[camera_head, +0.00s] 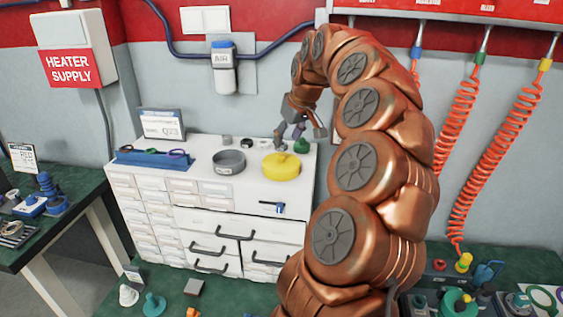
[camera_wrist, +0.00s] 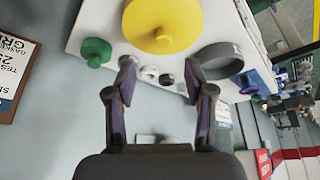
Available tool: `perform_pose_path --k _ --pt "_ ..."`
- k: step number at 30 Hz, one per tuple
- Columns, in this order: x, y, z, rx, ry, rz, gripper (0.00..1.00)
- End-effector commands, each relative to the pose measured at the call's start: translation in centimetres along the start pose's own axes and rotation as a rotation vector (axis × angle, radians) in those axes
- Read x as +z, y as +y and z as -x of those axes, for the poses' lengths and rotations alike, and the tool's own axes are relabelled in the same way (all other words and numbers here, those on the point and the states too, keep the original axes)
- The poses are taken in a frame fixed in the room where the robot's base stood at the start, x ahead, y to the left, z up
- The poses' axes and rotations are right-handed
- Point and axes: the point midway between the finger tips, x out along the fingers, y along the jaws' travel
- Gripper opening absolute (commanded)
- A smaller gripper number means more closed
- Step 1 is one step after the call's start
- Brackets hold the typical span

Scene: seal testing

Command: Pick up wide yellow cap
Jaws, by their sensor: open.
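The wide yellow cap (camera_head: 281,167) lies on top of the white drawer cabinet (camera_head: 243,220), near its right side. In the wrist view the yellow cap (camera_wrist: 165,22) is at the top, beyond my fingertips, with a small knob in its middle. My gripper (camera_head: 297,133) hangs over the back of the cabinet top, behind the cap and apart from it. In the wrist view my gripper (camera_wrist: 160,75) is open with nothing between its fingers.
A grey ring (camera_head: 229,162) sits left of the cap and a green knobbed cap (camera_head: 301,146) behind it to the right. Small dark and white parts (camera_wrist: 150,74) lie near my fingertips. A blue rack (camera_head: 153,158) and sign stand at the cabinet's left.

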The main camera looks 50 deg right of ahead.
Motion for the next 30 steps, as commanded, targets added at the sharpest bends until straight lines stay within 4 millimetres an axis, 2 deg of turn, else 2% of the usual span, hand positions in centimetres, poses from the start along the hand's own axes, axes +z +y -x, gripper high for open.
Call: perform_pose_path --k 3,11,22,30 --pt "0.1 -0.2 -1.0 -0.004 -0.006 0.002 0.53" --pt "0.2 -0.1 -2.0 -0.002 -0.002 -0.001 0.53" --pt "0.6 -0.5 -6.0 -0.004 -0.005 0.001 0.53" --pt "0.7 -0.5 -6.5 -0.003 -0.002 0.001 0.52"
